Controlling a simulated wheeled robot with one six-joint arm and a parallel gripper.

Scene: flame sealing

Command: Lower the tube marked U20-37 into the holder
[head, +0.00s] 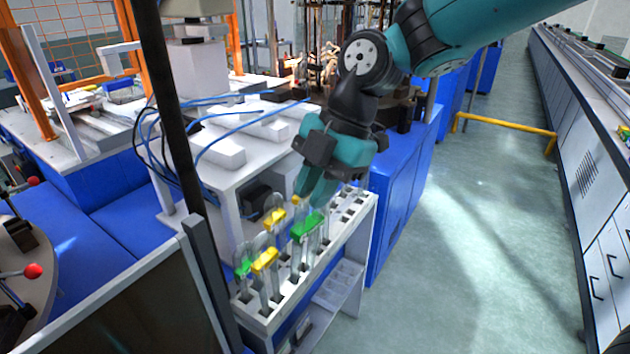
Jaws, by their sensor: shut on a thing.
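My gripper (314,192) points down over the far half of a white tube holder (262,319) with square holes. It is shut on a tube. The fingers hide much of the tube, and I cannot tell how far it is in a hole. A green label (306,226) shows just below the fingertips, and a yellow label (295,201) shows just left of them. I cannot tell which belongs to the held tube. Nearer, clear tubes stand in the holder with a green label (243,267) and yellow labels (264,261) (274,217). The marking U20-37 is too small to read.
Empty holes show at the holder's far right end. A white machine table (235,165) with blue cables (225,115) stands close behind the holder. A dark post (176,130) rises at left. A lower shelf (340,283) sits under the holder. The floor (470,230) at right is clear.

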